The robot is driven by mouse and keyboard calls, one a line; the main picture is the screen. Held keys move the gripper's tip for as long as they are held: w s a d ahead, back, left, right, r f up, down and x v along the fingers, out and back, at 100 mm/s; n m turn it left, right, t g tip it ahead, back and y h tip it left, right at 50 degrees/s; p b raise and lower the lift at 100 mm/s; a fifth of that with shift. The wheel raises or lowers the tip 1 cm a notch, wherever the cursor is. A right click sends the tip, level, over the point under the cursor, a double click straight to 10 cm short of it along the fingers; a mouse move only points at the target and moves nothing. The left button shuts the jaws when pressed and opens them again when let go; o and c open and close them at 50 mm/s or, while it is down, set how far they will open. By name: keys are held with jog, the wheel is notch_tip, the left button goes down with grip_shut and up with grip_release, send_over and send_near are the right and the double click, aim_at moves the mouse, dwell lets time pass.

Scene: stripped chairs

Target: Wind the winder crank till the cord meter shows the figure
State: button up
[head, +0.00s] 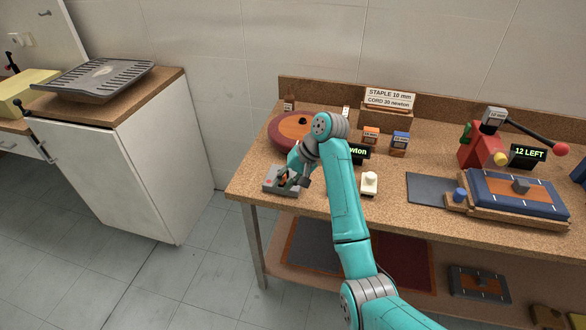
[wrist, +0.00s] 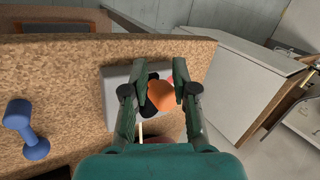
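My gripper (head: 286,183) is at the front left of the bench, over a small grey block (head: 270,186) with a red spot. In the wrist view my gripper (wrist: 160,75) has its two fingers on either side of an orange knob (wrist: 161,96) with a black part beside it, above the grey block (wrist: 117,82). The knob looks like the crank's handle; I cannot tell whether both fingers press on it. A dark meter display (head: 358,154) is partly covered by my arm; only "wton" in green shows, its number hidden. A sign (head: 389,99) reads "STAPLE 10 mm, CORD 30 newton".
A red-brown round disc (head: 293,128) lies just behind the gripper. Small labelled boxes (head: 371,136) and a white knobbed piece (head: 369,183) stand to the right. A red press (head: 482,148), a "12 LEFT" display (head: 528,155) and a blue padded board (head: 515,193) fill the right.

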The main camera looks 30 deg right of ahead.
jog(key=shift+w+r, duration=0.15)
jog(key=shift+w, duration=0.85)
jog(key=shift+o, duration=0.4)
jog(key=shift+w+d, duration=0.25)
jog(key=shift+w, duration=0.35)
jog(key=shift+a, duration=0.1)
jog(key=shift+a, duration=0.1)
jog(key=shift+c, duration=0.2)
jog(key=shift+f, duration=0.2)
jog(key=c, duration=0.4)
jog(key=m, duration=0.1)
jog(key=w+a+m+t+h, duration=0.1)
jog(key=m, duration=0.2)
jog(key=shift+w+a+m+t+h, duration=0.2)
jog(key=shift+w+m+t+h, duration=0.1)
jog(key=shift+w+m+t, duration=0.1)
